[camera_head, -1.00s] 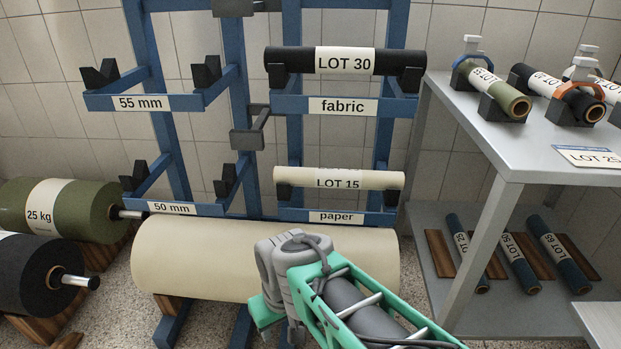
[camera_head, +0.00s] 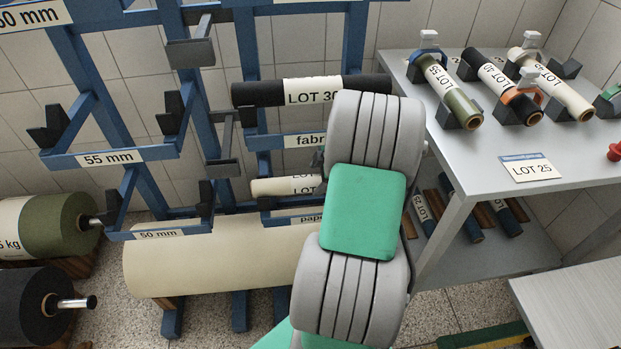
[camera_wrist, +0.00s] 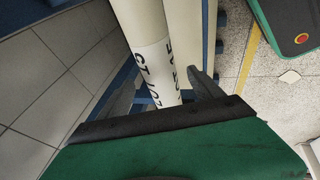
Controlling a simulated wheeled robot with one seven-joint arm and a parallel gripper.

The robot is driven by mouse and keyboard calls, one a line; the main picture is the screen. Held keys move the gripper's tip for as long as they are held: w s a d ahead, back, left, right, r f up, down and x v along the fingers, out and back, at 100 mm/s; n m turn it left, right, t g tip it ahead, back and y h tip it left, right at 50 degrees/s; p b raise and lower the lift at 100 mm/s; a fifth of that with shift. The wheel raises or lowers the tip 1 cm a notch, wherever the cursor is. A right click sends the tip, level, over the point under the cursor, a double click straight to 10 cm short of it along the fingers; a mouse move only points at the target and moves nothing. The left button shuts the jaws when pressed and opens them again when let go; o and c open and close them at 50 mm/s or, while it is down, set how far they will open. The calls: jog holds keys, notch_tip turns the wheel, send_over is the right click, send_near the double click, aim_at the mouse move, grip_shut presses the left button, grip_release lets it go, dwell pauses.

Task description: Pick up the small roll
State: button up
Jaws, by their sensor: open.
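The small cream roll (camera_head: 268,187) with the LOT 15 label rests on the rack bracket marked paper in the head view; my arm hides its right end. The roll runs through the wrist view (camera_wrist: 138,22), its white label lying between my fingers. My gripper (camera_wrist: 165,72) is open, with one dark finger on each side of the roll in that picture. I cannot tell whether the fingers touch it. The gripper is hidden behind my arm in the head view.
A large cream roll (camera_head: 190,265) lies below the bracket. A black LOT 30 roll (camera_head: 255,94) sits on the fabric bracket above. A grey table (camera_head: 500,135) with several labelled rolls stands at right. Empty black cradles (camera_head: 48,128) are at left.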

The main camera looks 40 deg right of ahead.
aim_at(316, 179)
jog(key=x, duration=0.3)
jog(key=shift+w+f, duration=0.15)
jog(key=shift+f, duration=0.25)
grip_shut()
dwell(0.4)
